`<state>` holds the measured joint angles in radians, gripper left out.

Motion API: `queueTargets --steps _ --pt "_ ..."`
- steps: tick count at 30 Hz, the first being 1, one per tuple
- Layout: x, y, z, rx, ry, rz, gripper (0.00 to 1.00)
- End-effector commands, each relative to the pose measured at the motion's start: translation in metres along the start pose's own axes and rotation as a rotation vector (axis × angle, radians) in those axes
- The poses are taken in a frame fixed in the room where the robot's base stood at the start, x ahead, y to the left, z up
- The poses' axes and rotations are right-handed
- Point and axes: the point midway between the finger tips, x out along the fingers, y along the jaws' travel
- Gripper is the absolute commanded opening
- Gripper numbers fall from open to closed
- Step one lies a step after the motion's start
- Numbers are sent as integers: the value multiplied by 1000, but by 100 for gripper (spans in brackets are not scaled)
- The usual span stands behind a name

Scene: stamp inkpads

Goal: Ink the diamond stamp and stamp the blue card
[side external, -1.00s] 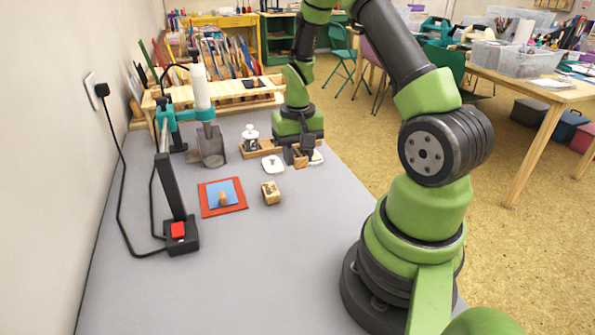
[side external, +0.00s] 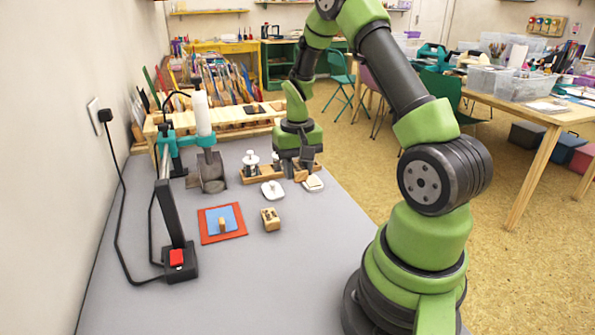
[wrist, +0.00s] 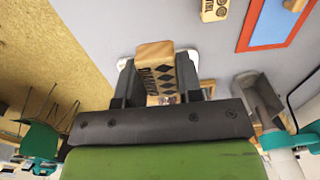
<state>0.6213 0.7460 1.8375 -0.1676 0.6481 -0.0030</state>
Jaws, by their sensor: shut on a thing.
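My gripper (side external: 301,173) is shut on a wooden stamp block (wrist: 155,70), which has a row of dark diamonds on its side in the wrist view. The block (side external: 300,176) hangs close to the right-hand white inkpad (side external: 314,184); I cannot tell whether they touch. White corners of a pad (wrist: 122,63) show behind the block in the wrist view. A second white pad (side external: 272,191) lies to the left. The blue card (side external: 213,217) lies on an orange-red mat (side external: 207,239), with a small wooden piece standing on it. The stamp's underside is hidden.
Another wooden stamp block (side external: 270,219) lies right of the mat. A wooden rack (side external: 262,177) with a white-knobbed item stands behind the pads. A teal-clamped stand (side external: 190,140) and a dark post with a red button (side external: 176,257) stand left. The front table is clear.

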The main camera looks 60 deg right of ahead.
Motion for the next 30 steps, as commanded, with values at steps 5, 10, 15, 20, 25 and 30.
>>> queueTargets --steps 5,10,15,20,25,30 --pt "7 25 -44 5 1 1 18" --pt "12 52 -76 3 -1 1 18" --pt "14 71 -93 3 0 -1 18" --pt "16 78 -99 2 0 -2 18" --pt "29 78 -99 1 -2 -1 18" --pt "48 78 -98 2 -3 -2 18"
